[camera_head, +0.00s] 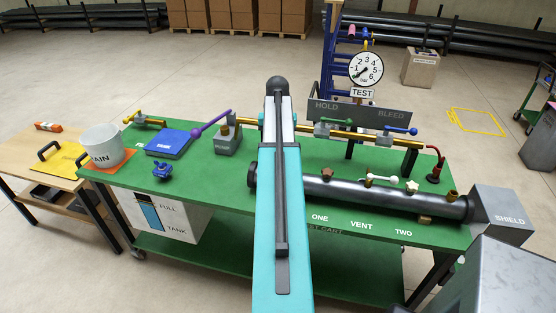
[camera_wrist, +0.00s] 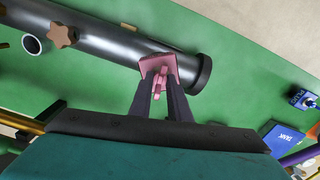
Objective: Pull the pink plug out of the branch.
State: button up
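The pink plug (camera_wrist: 158,64) shows in the wrist view near the flanged end of the dark pipe (camera_wrist: 110,38). My gripper (camera_wrist: 160,82) has its two dark fingers on either side of the plug's narrow pink part. I cannot tell whether the fingers press on it or only stand around it. The branch under the plug is hidden by the plug and fingers. In the head view the dark pipe (camera_head: 300,187) lies along the front of the green table, and my teal arm hides the plug and my gripper.
The green table (camera_head: 225,190) also holds a brass line with levers, a gauge (camera_head: 366,69), a dark HOLD/BLEED panel (camera_head: 352,112) and a grey SHIELD box (camera_head: 502,213). A brown star knob (camera_wrist: 62,36) stands farther along the pipe. A blue box (camera_head: 168,142) and white bucket (camera_head: 102,147) stand left.

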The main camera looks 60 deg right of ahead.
jog(key=shift+r+p, duration=0.55)
jog(key=shift+r, duration=0.15)
grip_shut()
dwell(0.6)
jog(key=shift+r+p, duration=1.55)
jog(key=shift+r, duration=0.85)
